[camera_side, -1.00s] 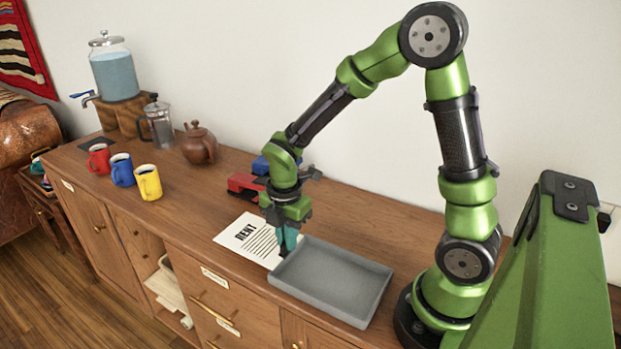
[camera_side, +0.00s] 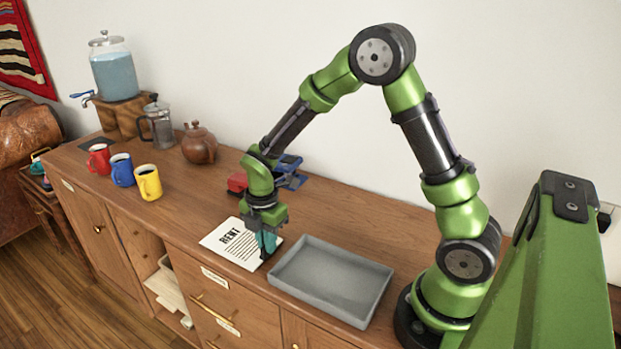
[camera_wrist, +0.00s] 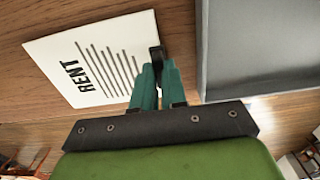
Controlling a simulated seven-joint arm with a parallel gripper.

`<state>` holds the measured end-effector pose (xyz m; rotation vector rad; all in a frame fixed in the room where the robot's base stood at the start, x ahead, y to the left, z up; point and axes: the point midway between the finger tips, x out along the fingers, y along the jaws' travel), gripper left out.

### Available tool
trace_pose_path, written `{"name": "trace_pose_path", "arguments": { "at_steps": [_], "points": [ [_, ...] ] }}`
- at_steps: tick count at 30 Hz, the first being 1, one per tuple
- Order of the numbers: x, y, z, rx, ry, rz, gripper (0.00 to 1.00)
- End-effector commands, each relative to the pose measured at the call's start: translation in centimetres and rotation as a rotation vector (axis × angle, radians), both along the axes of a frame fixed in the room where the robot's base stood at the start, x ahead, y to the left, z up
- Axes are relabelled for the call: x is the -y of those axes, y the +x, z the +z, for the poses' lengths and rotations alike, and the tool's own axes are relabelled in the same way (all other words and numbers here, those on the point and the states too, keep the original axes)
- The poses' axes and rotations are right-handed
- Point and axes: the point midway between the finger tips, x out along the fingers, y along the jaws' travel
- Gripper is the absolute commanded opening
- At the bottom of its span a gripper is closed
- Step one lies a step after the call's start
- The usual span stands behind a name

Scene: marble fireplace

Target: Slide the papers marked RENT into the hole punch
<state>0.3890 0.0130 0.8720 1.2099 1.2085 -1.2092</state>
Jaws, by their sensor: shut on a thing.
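The white papers marked RENT (camera_side: 229,246) lie flat, or nearly so, on the wooden cabinet top, left of the grey tray. In the wrist view the papers (camera_wrist: 85,75) show the word RENT and several dark lines. My gripper (camera_side: 266,248) points down, its teal fingers shut on the papers' edge nearest the tray. In the wrist view the fingertips (camera_wrist: 157,62) pinch that edge. Behind my gripper are a red device (camera_side: 237,182) and a blue device (camera_side: 291,172), both partly hidden by my arm. I cannot tell which one is the hole punch.
The empty grey tray (camera_side: 355,307) lies close to the right of my gripper. Red (camera_side: 99,160), blue (camera_side: 122,170) and yellow (camera_side: 149,183) mugs stand to the left. A brown teapot (camera_side: 199,146) and a French press (camera_side: 160,125) stand behind them. The wood between mugs and papers is clear.

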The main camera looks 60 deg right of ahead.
Motion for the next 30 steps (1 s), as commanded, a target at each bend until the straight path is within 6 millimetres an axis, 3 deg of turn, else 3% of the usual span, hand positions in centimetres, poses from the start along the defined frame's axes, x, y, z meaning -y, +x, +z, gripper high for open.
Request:
{"name": "trace_pose_path", "arguments": {
  "at_steps": [2,3,7,18,23,30],
  "points": [
    [0.0,0.0,-0.3,-0.001,0.0,0.0,0.0],
    [0.0,0.0,-0.2,0.0,0.0,0.0,0.18],
    [0.0,0.0,-0.2,0.0,0.0,0.0,0.37],
    [-0.1,0.0,-0.2,0.0,-0.001,0.003,0.37],
    [0.0,0.1,2.5,0.007,0.0,-0.001,0.37],
    [0.5,-0.1,8.3,0.007,0.0,-0.002,0.37]
  ]
}}
